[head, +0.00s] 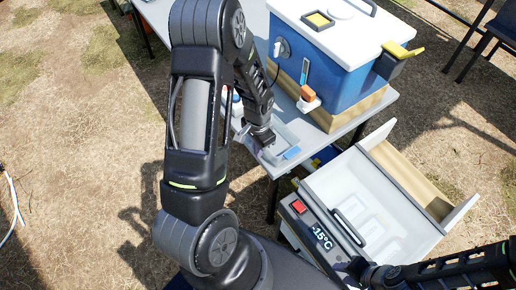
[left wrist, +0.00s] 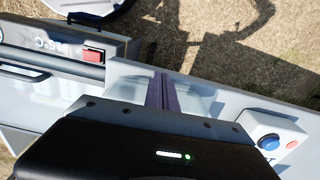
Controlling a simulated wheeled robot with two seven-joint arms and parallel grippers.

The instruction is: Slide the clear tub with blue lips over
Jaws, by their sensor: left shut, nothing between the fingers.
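The clear tub (head: 272,152) sits near the front corner of the grey table (head: 345,122), with a blue lip (head: 291,153) at its right end. My left gripper (head: 263,137) points down at the tub and hides part of it. It is shut and empty. In the left wrist view, its dark fingers (left wrist: 160,92) show against pale, see-through surfaces; whether they touch the tub I cannot tell. My right gripper (head: 352,268) is at the bottom right by the freezer box, too dark to read its jaws.
A blue cooler (head: 318,62) with a white lid stands on the table behind the tub.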

